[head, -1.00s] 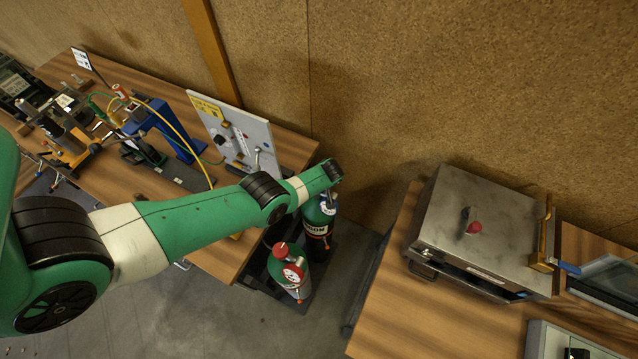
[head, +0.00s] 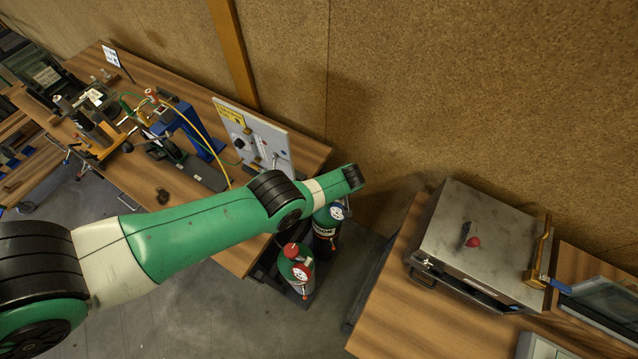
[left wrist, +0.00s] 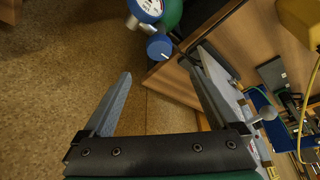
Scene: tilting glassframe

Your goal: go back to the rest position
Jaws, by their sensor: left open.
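My left arm (head: 200,228) is green and white. It comes in from the left and reaches over the front of the left bench toward the two gas cylinders. Its fingers are hidden in the head view. In the left wrist view my left gripper (left wrist: 158,80) is open, its two grey fingers wide apart with nothing between them. Past the fingertips are a blue-capped regulator (left wrist: 146,8) and part of a green cylinder. My right gripper is not in view.
A green cylinder with a red regulator (head: 301,272) and another with a blue one (head: 337,212) stand between the benches. The left bench (head: 125,178) carries a panel (head: 270,145) and clamping gear. A metal oven (head: 485,240) sits on the right bench. Floor is clear in front.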

